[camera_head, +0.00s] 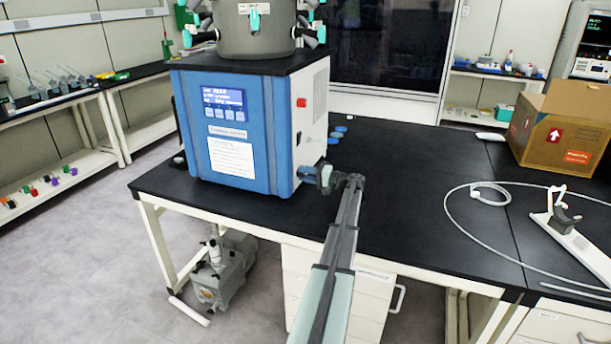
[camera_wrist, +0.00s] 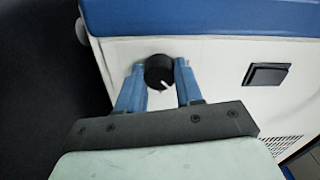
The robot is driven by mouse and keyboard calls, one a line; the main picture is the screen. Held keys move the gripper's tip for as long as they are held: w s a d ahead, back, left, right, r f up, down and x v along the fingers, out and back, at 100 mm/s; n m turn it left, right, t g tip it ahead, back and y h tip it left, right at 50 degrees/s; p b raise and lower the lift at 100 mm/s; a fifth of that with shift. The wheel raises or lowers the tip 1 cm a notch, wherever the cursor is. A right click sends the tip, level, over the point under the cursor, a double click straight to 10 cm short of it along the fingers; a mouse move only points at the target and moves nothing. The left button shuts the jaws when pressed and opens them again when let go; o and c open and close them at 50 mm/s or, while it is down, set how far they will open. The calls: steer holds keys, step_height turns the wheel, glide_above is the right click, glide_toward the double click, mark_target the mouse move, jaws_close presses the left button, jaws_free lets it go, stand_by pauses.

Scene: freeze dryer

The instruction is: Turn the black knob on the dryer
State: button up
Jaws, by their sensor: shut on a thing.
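The dryer (camera_head: 243,125) is a blue and white box on the black table, with a lit display on its front. In the wrist view, the black knob (camera_wrist: 159,72) with a white pointer mark sits on the dryer's white side panel. The pointer slants down to the right. My gripper (camera_wrist: 160,76) has one blue finger on each side of the knob and is shut on it. In the head view, my gripper (camera_head: 318,175) is at the lower right side of the dryer, and the knob cannot be made out there.
A black rocker switch (camera_wrist: 266,75) is right of the knob in the wrist view. A metal chamber (camera_head: 255,30) with several valves stands on the dryer. A cardboard box (camera_head: 560,132) and a looped hose (camera_head: 446,208) lie on the table's right. The table middle is mostly clear.

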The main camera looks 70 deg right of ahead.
steer(key=m, duration=0.4)
steer(key=shift+w+m, duration=0.1)
steer(key=shift+m, duration=2)
steer(key=o, duration=1)
steer(key=shift+o, duration=0.2)
steer(key=s, duration=1.4)
steer(key=shift+w+a, duration=0.1)
steer(key=shift+w, duration=0.05)
